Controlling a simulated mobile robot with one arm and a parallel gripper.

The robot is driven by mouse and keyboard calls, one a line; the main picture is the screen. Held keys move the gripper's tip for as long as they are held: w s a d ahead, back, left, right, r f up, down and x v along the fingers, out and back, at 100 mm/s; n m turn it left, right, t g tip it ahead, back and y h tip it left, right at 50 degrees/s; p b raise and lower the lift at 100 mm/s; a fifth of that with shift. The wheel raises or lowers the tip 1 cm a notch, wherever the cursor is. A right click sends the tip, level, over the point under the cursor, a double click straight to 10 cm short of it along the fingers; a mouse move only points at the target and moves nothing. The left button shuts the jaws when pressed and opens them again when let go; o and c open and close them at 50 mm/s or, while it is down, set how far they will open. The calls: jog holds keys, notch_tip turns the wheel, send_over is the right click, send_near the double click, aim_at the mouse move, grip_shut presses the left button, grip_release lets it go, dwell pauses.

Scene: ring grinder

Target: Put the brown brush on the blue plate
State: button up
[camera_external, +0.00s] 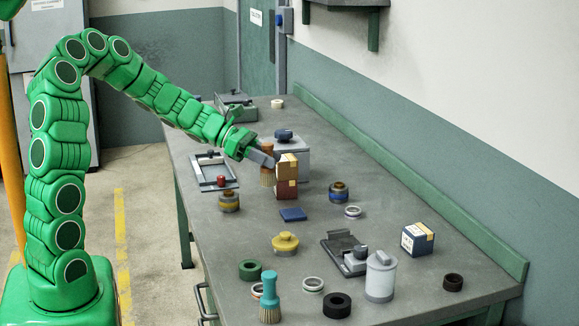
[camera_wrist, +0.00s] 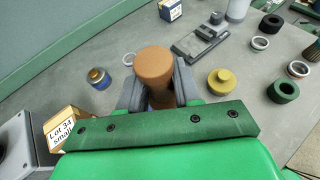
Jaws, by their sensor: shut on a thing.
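The brown brush (camera_wrist: 154,66) stands between the fingers of my gripper (camera_wrist: 157,90) in the wrist view, its round handle end towards the camera. My gripper is shut on it. I cannot tell whether the bristles touch the table. The small flat blue plate (camera_external: 292,214) lies on the table, nearer the camera and right of the brush.
A teal brush (camera_external: 270,299) stands at the front.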

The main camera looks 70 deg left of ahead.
jog(key=shift+w+a+f, duration=0.4)
jog(key=shift+w+f, duration=0.85)
jog(key=shift+f, duration=0.45)
jog(key=shift+w+a+f, duration=0.45)
jog(key=shift+w+f, duration=0.85)
jog(key=shift+f, duration=0.45)
jog(key=shift+w+a+f, duration=0.4)
jog(key=shift+w+f, duration=0.85)
jog(key=shift+f, duration=0.45)
jog(key=shift+f, duration=0.1)
jog(key=o, duration=1.1)
jog(key=shift+c, duration=0.2)
jog(key=shift+s+a+r, duration=0.15)
jog(key=shift+s+r, duration=0.05)
jog(key=v, duration=1.1)
jog(key=shift+s, duration=0.25)
jog(key=shift+r, duration=0.1)
